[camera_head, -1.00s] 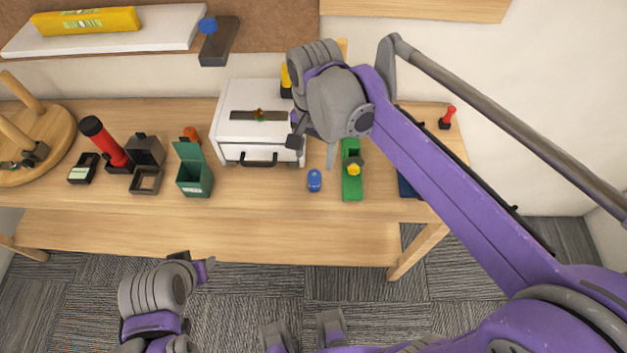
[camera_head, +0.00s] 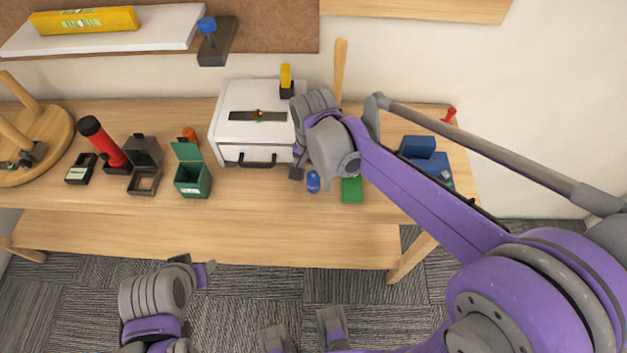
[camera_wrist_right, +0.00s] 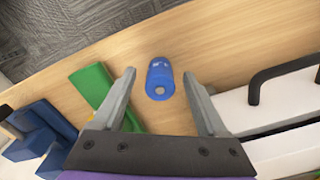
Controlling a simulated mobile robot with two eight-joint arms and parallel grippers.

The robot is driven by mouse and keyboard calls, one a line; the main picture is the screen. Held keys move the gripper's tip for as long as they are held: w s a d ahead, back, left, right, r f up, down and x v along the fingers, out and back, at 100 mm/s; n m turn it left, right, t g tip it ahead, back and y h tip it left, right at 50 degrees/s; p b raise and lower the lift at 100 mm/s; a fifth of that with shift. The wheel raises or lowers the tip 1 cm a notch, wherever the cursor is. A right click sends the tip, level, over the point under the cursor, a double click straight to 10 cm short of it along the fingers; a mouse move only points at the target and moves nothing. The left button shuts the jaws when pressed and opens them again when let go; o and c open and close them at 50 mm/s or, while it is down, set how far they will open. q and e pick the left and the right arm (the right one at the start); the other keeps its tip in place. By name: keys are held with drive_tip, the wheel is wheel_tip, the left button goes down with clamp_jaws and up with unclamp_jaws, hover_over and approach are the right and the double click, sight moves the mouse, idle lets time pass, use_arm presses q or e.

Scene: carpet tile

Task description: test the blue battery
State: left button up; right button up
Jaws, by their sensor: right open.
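The blue battery (camera_head: 313,182) is on the wooden table in front of the white box, and it seems to stand upright. In the right wrist view the battery (camera_wrist_right: 159,75) shows between the fingertips, with clear gaps on both sides. My right gripper (camera_wrist_right: 158,80) is open and empty; in the head view (camera_head: 298,168) it is just up and left of the battery, partly hidden by its own wrist. A green block (camera_head: 352,190), possibly the tester, lies right of the battery, its back part hidden by my arm. My left gripper (camera_head: 195,266) is low, in front of the table.
The white box (camera_head: 228,135) with a black handle stands close to the right gripper. A green open bin (camera_head: 193,187), a dark open box (camera_head: 145,181) and a red-black flashlight (camera_head: 104,142) stand left. Blue blocks (camera_head: 418,147) are at right. The table front is clear.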

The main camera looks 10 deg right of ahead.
clamp_jaws()
drive_tip(key=shift+r, duration=0.15)
